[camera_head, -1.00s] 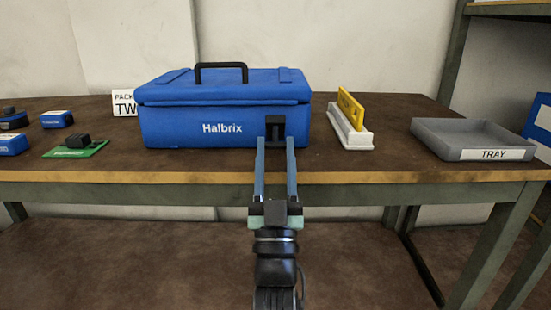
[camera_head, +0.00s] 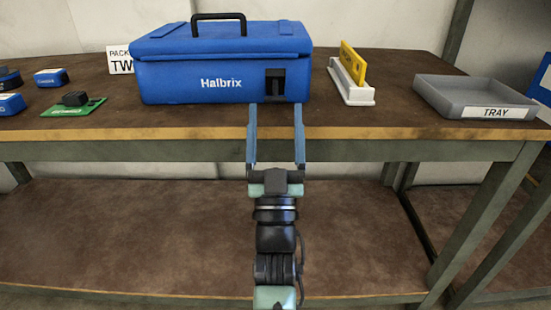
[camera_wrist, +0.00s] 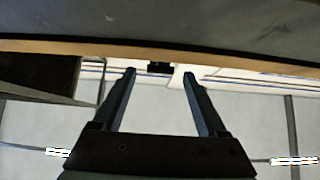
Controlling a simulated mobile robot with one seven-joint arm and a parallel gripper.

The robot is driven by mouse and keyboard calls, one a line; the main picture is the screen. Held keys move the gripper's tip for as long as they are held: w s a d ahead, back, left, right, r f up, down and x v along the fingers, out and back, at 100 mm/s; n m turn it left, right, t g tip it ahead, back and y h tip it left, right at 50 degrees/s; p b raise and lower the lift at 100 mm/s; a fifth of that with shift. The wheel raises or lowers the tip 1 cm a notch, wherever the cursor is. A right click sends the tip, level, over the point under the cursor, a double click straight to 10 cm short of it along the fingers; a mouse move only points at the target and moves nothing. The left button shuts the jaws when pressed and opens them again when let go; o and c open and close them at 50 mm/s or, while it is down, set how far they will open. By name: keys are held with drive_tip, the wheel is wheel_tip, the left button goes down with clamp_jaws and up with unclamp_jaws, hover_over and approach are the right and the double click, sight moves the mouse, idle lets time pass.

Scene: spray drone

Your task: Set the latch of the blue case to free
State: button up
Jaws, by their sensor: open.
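The blue case (camera_head: 190,82), marked "Halbrix", stands shut on the table with its black handle (camera_head: 218,17) raised on the lid. Its black latch (camera_head: 275,84) is on the front face, toward the right. Which setting the latch is in cannot be told. My gripper (camera_head: 276,106) is open and empty in front of the table edge, below and apart from the latch. In the wrist view my gripper (camera_wrist: 160,72) shows its two fingers spread, with a small dark piece between their tips that I cannot identify.
A white holder (camera_head: 352,90) with a yellow card (camera_head: 352,62) stands right of the case. A grey tray (camera_head: 430,92) lies farther right. Left are a green board (camera_head: 60,108), several small blue boxes (camera_head: 50,77) and a white sign (camera_head: 119,60). The table's front strip (camera_head: 180,133) is clear.

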drive_tip(key=p+v, duration=0.2)
drive_tip(key=v, duration=0.8)
drive_tip(key=shift+s+f, duration=0.25)
drive_tip(key=shift+s, duration=0.05)
